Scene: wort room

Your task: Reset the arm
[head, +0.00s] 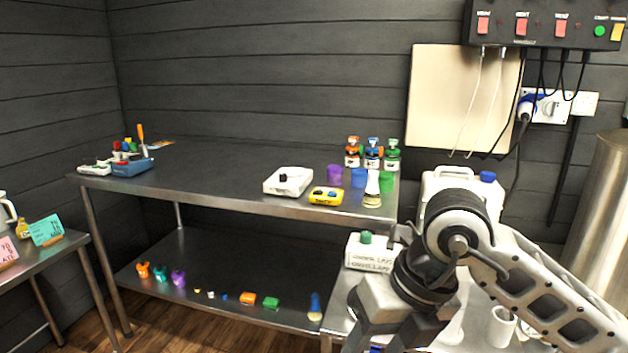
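My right arm (545,285) comes in from the right and bends at a dark round joint. My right gripper (383,338) points down at the bottom edge, over the small metal table on the right. Its fingertips are cut off by the frame, so I cannot see whether they are apart or hold anything. My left arm and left gripper are not in view.
A steel bench (225,180) with a lower shelf (205,270) holds bottles, coloured cups, a white scale (288,181) and small parts. A steel tank (602,205) is at far right.

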